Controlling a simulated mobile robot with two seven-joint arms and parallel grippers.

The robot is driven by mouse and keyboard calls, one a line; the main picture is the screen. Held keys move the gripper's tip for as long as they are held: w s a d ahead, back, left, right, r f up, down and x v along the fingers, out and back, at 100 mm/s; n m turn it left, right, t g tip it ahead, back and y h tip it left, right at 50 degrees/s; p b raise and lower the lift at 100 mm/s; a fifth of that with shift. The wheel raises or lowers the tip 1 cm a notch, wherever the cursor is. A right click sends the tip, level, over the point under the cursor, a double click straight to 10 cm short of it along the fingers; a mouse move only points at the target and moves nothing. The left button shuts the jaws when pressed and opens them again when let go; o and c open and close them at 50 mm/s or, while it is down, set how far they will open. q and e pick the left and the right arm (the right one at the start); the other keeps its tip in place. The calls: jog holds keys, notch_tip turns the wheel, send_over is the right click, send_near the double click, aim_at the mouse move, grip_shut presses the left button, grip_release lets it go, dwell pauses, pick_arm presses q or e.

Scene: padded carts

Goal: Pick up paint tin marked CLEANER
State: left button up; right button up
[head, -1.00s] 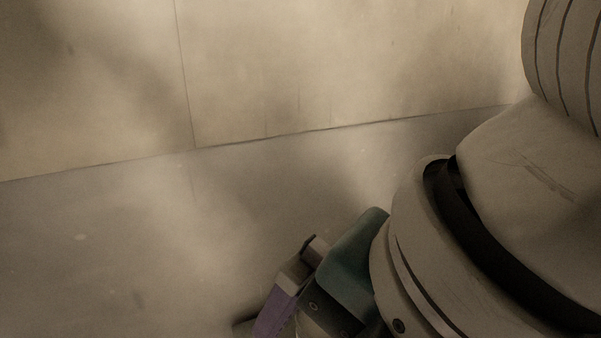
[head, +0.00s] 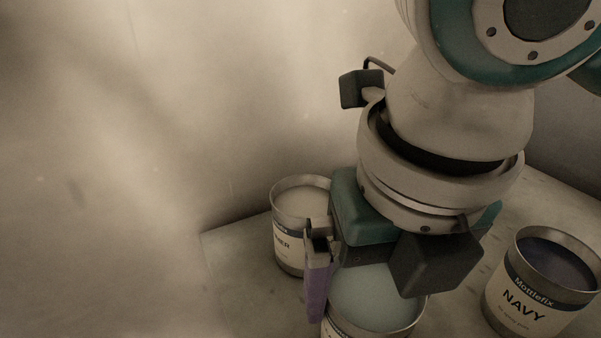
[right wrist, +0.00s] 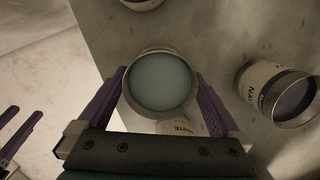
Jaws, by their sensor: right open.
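A tin (head: 290,250) whose label shows the ending "NER" stands behind and left of my right gripper. Its rim is partly covered, so I cannot read the whole name. My right gripper (head: 345,305) points down above a tin of pale blue-grey paint (head: 385,308), whose label is mostly out of view. In the right wrist view, my purple fingers (right wrist: 161,78) are spread on either side of a grey-teal tin (right wrist: 160,82); contact cannot be told. My left gripper (right wrist: 24,114) shows its fingers apart at the left edge.
A tin marked NAVY (head: 530,295) stands at the right. Another pale label (right wrist: 182,129) shows below the middle tin, partly behind my gripper. A further tin (right wrist: 141,3) is cut off at the top. The grey cart top (head: 235,270) is bare towards its left corner.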

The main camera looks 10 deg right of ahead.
aim_at(366, 308)
notch_tip(366, 308, down, 3)
jog(key=shift+w+f+b, duration=0.1)
jog(key=shift+w+b, duration=0.05)
jog(key=shift+b, duration=0.35)
jog(key=shift+c, duration=0.2)
jog(key=c, duration=1.5)
grip_shut()
jog(key=shift+r, duration=0.25)
